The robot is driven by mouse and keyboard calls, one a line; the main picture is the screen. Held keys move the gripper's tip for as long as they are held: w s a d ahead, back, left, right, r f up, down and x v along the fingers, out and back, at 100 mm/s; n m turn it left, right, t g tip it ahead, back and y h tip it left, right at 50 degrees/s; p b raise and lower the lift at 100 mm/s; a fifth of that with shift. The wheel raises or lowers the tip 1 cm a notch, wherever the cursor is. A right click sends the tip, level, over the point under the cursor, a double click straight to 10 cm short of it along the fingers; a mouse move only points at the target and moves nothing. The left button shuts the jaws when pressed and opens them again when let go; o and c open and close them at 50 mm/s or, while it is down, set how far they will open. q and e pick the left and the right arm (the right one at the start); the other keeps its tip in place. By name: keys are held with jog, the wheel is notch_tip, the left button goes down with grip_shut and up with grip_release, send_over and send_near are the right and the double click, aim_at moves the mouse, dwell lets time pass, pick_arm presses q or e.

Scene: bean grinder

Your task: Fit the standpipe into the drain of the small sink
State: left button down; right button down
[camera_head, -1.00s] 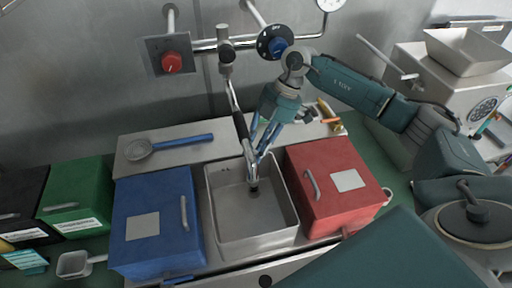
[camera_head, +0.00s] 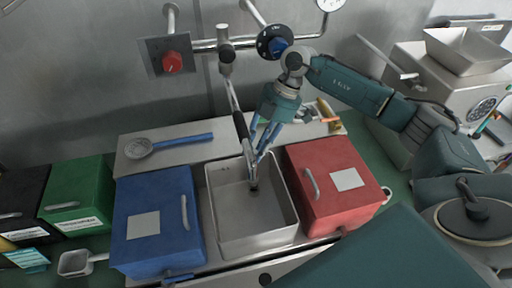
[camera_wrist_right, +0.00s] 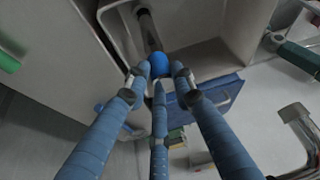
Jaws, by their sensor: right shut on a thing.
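The small sink (camera_head: 275,222) is an open square metal basin between a blue and a red box. My right gripper (camera_head: 259,158) is over its back part, beside the faucet spout (camera_head: 240,125). In the right wrist view my right gripper (camera_wrist_right: 160,72) is shut around a blue knob (camera_wrist_right: 158,64). A grey tube, apparently the standpipe (camera_wrist_right: 150,32), runs from the knob down into the basin (camera_wrist_right: 195,25). In the head view the standpipe's lower part (camera_head: 254,184) shows near the basin floor, partly behind the spout. The drain is hidden; I cannot tell whether the pipe end is inside it. My left gripper is out of view.
The blue box (camera_head: 158,215) and red box (camera_head: 333,190) flank the sink closely. A strainer (camera_head: 140,148) lies on the back ledge. Wall pipes with a red knob (camera_head: 172,62) and blue dial (camera_head: 276,46) are behind. The basin's front part is clear.

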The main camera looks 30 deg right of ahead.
jog(key=shift+p, duration=0.3)
jog(key=shift+f+b, duration=1)
jog(key=shift+f, duration=1.05)
jog(key=c, duration=1.4)
grip_release()
jog(key=v, duration=1.2)
